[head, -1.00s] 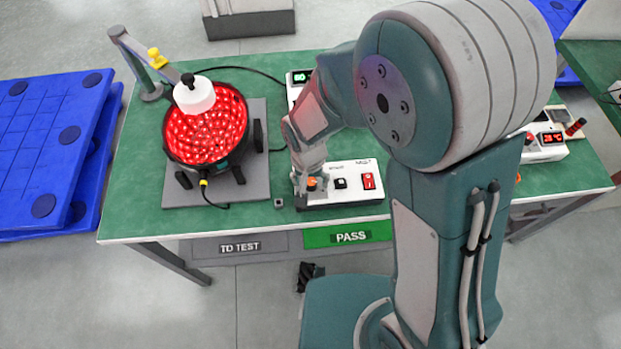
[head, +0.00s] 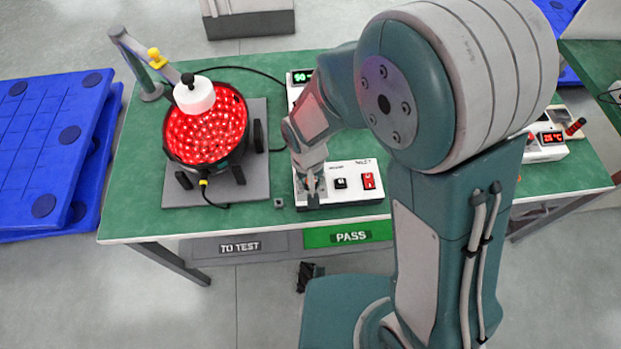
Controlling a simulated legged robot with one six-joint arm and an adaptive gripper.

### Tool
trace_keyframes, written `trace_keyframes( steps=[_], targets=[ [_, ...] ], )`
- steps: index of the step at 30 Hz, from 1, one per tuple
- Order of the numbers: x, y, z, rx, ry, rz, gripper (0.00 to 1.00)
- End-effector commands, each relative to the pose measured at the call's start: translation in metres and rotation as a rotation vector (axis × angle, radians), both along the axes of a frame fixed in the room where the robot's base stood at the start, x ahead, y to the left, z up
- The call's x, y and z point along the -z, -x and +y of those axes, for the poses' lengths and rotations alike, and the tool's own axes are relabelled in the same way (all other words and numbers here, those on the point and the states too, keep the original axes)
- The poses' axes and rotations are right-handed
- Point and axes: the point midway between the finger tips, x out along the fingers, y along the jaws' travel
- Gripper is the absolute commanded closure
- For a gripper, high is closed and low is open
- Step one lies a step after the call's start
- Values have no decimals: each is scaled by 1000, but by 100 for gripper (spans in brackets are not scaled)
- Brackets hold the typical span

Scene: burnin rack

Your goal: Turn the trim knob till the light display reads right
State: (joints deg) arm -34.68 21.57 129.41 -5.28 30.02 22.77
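A white control box (head: 345,194) on the green bench carries a black switch (head: 341,183) and a red rocker switch (head: 369,181). My gripper (head: 311,190) points down over the box's left end, where the trim knob is; the fingers hide the knob. Whether they are closed around it cannot be told. A green-lit display (head: 301,77) stands at the back of the bench, partly behind my arm; it seems to start with "90", the rest hidden. A round lamp (head: 207,127) glows red on a grey plate, with a white-capped sensor head (head: 194,95) over it.
The green bench (head: 140,200) has a front shelf labelled TO TEST (head: 240,246) and PASS (head: 350,236). A unit with a red readout (head: 551,138) stands at right. Blue pallets (head: 45,150) lie at left.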

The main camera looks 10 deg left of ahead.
Motion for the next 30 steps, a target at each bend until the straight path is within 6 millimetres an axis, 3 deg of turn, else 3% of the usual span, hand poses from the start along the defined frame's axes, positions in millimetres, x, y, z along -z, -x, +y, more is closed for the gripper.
trace_keyframes(
  steps=[15, 30],
  targets=[
    [-1, -1, 0, -435, -3, -4, 100],
    [-1, -1, 0, -618, -3, -3, 100]
  ],
)
